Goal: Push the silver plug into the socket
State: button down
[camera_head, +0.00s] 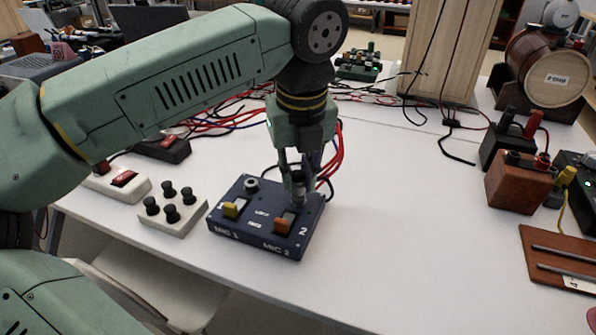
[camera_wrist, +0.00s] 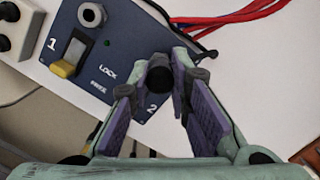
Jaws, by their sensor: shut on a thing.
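The dark blue mic box (camera_head: 262,214) stands on the white table, with an open round socket (camera_head: 251,184) beside the number 1; this socket also shows in the wrist view (camera_wrist: 91,14). My gripper (camera_head: 298,181) points down over the far right part of the box, on the number 2 side. It is shut on the silver plug (camera_head: 298,195). In the wrist view the plug's dark round end (camera_wrist: 159,76) shows between the fingertips. The socket under the plug is hidden, so I cannot tell how deep the plug sits.
The box carries a yellow switch (camera_head: 234,208) and an orange switch (camera_head: 284,222). A white block with black knobs (camera_head: 173,209) stands to its left. Red and blue cables (camera_head: 212,122) lie behind. The table right of the box is clear up to a brown box (camera_head: 517,187).

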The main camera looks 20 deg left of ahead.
jog(key=shift+a+f, duration=0.1)
jog(key=c, duration=1.4)
grip_release()
